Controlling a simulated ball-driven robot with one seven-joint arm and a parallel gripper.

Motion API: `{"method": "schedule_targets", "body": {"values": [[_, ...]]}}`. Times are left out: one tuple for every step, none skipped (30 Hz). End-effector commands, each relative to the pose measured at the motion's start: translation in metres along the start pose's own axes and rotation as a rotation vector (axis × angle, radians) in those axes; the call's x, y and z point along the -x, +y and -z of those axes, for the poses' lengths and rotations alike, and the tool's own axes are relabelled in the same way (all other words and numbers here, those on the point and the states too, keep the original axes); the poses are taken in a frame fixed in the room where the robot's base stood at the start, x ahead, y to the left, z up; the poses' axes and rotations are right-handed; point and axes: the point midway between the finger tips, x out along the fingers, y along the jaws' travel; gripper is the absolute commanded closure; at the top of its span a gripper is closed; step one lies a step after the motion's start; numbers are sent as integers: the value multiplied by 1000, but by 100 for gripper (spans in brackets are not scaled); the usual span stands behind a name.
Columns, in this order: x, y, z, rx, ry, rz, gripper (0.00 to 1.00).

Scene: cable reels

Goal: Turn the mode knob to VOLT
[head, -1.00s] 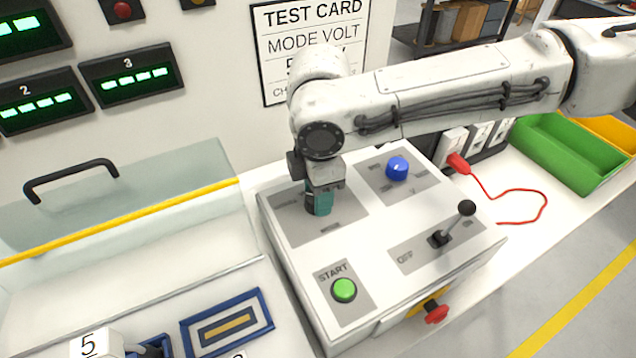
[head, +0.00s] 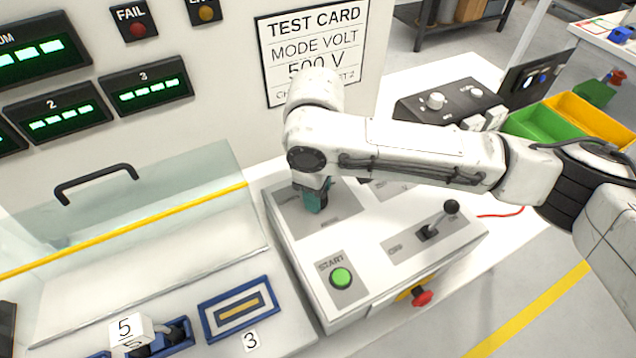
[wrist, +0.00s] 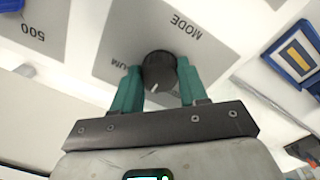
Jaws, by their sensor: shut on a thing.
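The mode knob (wrist: 158,72) is black and round with a white pointer mark, on a grey plate marked MODE (wrist: 165,35) in the wrist view. The pointer is toward the bottom of that view, slightly left. My gripper (wrist: 160,85) has teal fingers, one on each side of the knob, shut on it. In the head view my gripper (head: 315,200) points down at the plate on the white control box (head: 355,265), and the fingers hide the knob. The VOLT label cannot be made out.
A green START button (head: 341,278), a lever (head: 437,222) and a red knob (head: 421,298) are on the box. A test card (head: 312,50) reads MODE VOLT, 500 V. A clear cover (head: 130,205) stands at left. Green (head: 545,130) and yellow bins are at right.

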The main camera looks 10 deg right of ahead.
Motion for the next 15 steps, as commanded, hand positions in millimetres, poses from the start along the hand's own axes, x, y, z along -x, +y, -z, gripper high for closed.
{"method": "schedule_targets", "body": {"values": [[1,0,1,-11,1,-1,88],[1,0,1,-17,1,-1,88],[1,0,1,-24,1,0,88],[1,0,1,-28,1,0,88],[0,0,1,-31,1,-1,88],[0,0,1,-35,0,-1,88],[0,0,1,-36,0,-1,88],[0,0,1,-37,1,-2,88],[0,0,1,-38,1,-2,88],[0,0,1,-39,1,-2,88],[0,0,1,-39,1,-2,88],[0,0,1,-39,1,-2,88],[0,0,1,-38,1,-2,88],[0,0,1,-38,1,-2,88],[0,0,1,-38,1,-2,88]]}}
